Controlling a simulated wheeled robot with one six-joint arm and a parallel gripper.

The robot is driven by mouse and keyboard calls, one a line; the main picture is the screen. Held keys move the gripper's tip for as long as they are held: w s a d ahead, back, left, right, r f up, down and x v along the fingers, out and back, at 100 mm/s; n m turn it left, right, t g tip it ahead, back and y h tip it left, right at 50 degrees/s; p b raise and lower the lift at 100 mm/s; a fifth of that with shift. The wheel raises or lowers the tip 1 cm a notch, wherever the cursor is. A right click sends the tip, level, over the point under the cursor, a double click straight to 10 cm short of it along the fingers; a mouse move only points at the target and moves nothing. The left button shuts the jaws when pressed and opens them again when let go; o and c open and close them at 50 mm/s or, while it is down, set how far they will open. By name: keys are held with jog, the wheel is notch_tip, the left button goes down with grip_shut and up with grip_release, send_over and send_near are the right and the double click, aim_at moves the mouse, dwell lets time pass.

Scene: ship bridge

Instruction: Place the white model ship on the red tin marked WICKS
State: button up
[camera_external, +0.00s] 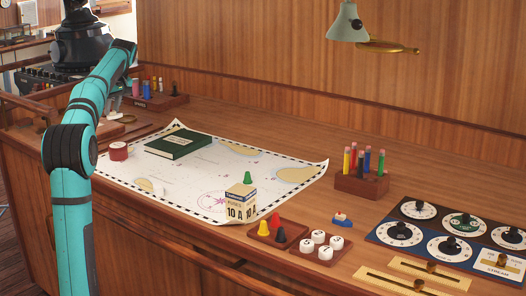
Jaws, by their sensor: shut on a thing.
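My gripper (117,99) is at the upper left, over the far left part of the desk and mostly hidden behind my teal forearm. It is shut on a small pale thing, which looks like the white model ship (113,106); its outline is hard to make out. A red tin (118,152) with a pale top stands at the left edge of the chart, nearer the camera than my gripper and apart from it. Its marking is too small to read. Nothing is seen on top of it.
A pencil block (362,184), small trays (277,234), a little blue-hulled boat (342,218) and a dial panel (445,232) are to the right. A pen rack (155,100) stands behind.

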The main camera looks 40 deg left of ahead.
jog(key=shift+f, duration=4.8)
jog(key=shift+c, duration=0.2)
jog(key=shift+f, duration=0.1)
jog(key=o, duration=1)
jog(key=v, duration=1.2)
